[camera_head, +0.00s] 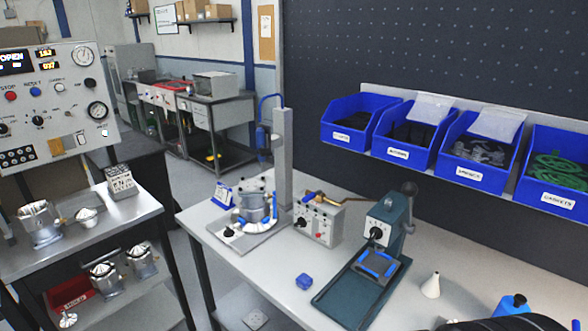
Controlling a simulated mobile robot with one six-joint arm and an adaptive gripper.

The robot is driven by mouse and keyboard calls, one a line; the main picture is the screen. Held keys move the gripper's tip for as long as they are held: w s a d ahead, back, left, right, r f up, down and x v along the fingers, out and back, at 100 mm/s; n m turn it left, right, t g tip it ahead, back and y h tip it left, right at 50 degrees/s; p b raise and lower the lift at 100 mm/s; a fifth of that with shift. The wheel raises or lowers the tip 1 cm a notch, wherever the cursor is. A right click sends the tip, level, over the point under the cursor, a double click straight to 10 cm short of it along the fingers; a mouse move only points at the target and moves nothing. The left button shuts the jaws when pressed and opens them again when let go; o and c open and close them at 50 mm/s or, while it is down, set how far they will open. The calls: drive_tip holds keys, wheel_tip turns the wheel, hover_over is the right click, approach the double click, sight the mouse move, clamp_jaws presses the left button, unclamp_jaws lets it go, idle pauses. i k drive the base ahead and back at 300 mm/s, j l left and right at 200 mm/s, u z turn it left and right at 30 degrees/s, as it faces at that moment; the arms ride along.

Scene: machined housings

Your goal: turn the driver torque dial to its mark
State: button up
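A grey control box (318,222) with small knobs, one of them red, stands on the light workbench (262,272). A brass-coloured tool lies on top of it. To its right, a teal bench press (388,226) carries a white dial plate with a dark knob (377,233) on its front. Another dark knob (228,233) sits on the fixture at the left of the bench. I cannot tell for sure which one is the driver torque dial, and marks are too small to read. My gripper's fingers are not in view.
A metal housing (250,208) sits on the left fixture beside a tall grey post (282,160). Blue bins (400,132) hang behind. A dark shape covers the bottom right corner.

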sight(301, 222)
drive_tip(key=i+j, duration=0.2)
drive_tip(key=i, duration=0.3)
drive_tip(key=i+j, duration=0.2)
drive_tip(key=i, duration=0.25)
